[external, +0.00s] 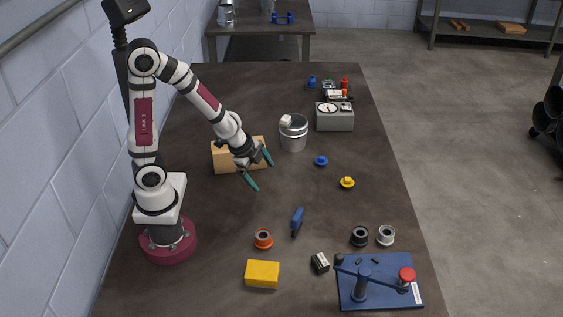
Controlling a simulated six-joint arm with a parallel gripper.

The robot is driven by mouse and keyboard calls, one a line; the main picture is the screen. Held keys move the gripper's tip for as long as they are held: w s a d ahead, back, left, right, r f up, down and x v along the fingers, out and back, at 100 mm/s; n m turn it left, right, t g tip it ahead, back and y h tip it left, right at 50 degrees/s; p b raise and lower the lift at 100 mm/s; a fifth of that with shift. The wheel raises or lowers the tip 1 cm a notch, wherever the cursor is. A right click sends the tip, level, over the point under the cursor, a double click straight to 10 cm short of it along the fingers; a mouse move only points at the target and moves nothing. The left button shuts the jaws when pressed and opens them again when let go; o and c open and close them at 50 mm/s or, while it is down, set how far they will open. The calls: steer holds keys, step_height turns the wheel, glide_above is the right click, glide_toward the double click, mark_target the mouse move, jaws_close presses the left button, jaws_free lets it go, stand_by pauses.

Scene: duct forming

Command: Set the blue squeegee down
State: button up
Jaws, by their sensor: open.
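A small blue tool with a dark lower end, which I take to be the blue squeegee (297,221), lies on the dark table in front of and to the right of my gripper. My gripper (261,171) has its two green fingers spread wide, with nothing between them. It is above the table beside a tan block (226,158), clear of the blue tool. The fine shape of the tool is too small to make out.
An orange ring (263,239), yellow block (262,274) and small dark-and-light box (320,263) lie nearby. A blue fixture board (393,298) is at front right. A metal can (293,136) and grey gauge box (334,117) stand farther back.

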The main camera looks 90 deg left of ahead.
steer(key=s+d+r+g, duration=0.2)
steer(key=s+d+r, duration=0.2)
steer(key=s, duration=0.3)
steer(key=s+d+r+n+g+h, duration=0.1)
steer(key=s+d+r+g, duration=0.1)
steer(key=s+d+r, duration=0.2)
steer(key=s+d, duration=0.2)
steer(key=s, duration=0.2)
steer(key=shift+d+r, duration=0.3)
